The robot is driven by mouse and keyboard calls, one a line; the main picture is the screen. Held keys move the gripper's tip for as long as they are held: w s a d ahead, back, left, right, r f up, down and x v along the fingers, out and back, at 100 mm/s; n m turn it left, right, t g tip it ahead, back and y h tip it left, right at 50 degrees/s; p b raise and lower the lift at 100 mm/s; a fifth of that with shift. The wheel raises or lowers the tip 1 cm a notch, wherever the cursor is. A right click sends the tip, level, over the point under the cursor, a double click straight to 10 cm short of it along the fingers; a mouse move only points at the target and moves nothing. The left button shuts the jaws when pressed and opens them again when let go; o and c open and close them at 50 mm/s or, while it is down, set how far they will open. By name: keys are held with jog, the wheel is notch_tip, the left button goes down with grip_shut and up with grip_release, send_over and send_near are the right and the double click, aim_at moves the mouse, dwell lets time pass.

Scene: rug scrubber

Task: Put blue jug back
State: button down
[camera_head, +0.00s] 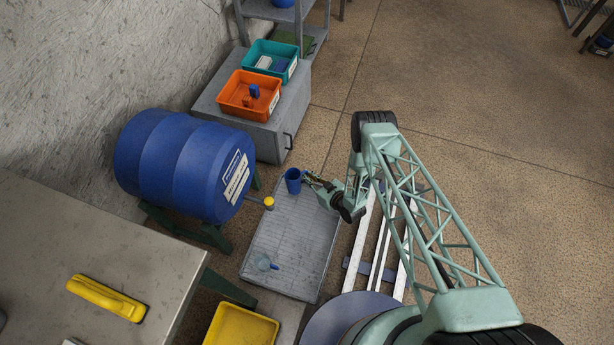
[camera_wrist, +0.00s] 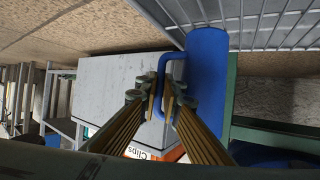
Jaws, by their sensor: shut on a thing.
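The blue jug (camera_head: 293,181) is at the far left corner of the grey ribbed grate (camera_head: 290,245) in the head view. My gripper (camera_head: 313,181) is to its right, shut on the jug's handle. In the wrist view the jug (camera_wrist: 208,85) looks close to upright relative to the grate, and its handle runs between the fingertips of my gripper (camera_wrist: 164,100). The grate (camera_wrist: 265,22) is along the top of that view. I cannot tell whether the jug touches the grate or hangs just above it.
A blue drum (camera_head: 180,165) with a yellow tap (camera_head: 268,202) lies left of the grate. A grey cabinet (camera_head: 268,135) behind carries an orange bin (camera_head: 236,105) and a teal bin (camera_head: 285,50). A yellow tub (camera_head: 240,326) stands in front.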

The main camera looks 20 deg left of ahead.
jog(key=shift+f, duration=0.15)
jog(key=c, duration=2.8)
grip_release()
jog(key=shift+d, duration=0.1)
jog(key=shift+p+v, duration=1.65)
jog(key=shift+v, duration=4.3)
jog(key=shift+r, duration=0.2)
